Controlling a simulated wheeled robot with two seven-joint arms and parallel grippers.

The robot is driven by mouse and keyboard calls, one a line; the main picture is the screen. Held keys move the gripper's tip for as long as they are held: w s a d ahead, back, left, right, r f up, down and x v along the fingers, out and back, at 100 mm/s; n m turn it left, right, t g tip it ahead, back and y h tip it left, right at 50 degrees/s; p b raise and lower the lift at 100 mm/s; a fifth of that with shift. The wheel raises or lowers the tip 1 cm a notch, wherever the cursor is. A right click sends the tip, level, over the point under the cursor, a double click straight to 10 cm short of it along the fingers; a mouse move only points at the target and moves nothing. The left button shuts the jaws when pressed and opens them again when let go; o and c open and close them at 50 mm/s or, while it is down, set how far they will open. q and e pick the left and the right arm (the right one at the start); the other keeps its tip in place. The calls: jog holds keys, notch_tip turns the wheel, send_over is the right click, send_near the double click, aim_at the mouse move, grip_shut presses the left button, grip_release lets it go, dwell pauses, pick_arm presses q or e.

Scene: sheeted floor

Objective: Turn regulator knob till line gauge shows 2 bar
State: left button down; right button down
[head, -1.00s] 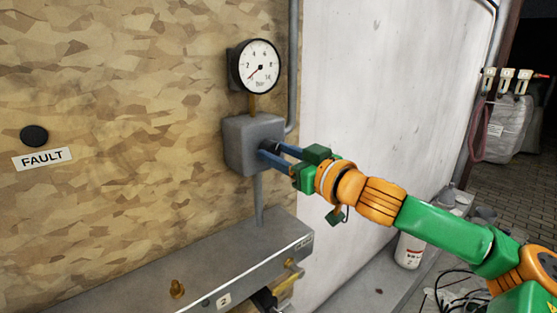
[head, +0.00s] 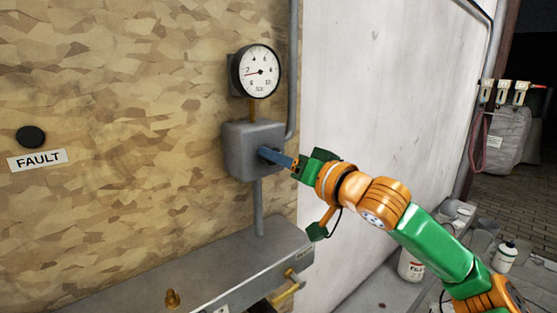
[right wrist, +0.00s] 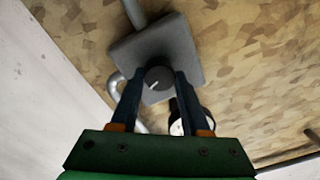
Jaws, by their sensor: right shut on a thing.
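The line gauge (head: 256,72) is a round white dial with a black rim above the grey regulator box (head: 240,146). Its needle points left and slightly down, close to the 2 mark; the small digits make the exact reading hard to tell. The dark round regulator knob (right wrist: 157,79) with a white pointer line shows in the right wrist view, on the front of the box. My right gripper (head: 268,155) is shut on the knob, one blue finger on each side. My left gripper is not in view.
A grey metal ledge (head: 215,270) with brass fittings runs below the regulator. A grey pipe (head: 292,70) rises beside the gauge. A FAULT label (head: 37,160) and a black round part (head: 31,137) are on the wall at left. Bottles stand on the floor at right.

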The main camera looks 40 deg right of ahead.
jog(key=shift+r, duration=0.1)
dwell(0.3)
jog(key=shift+c, duration=1.9)
grip_release()
jog(key=s+b, duration=0.7)
jog(key=shift+d, duration=0.3)
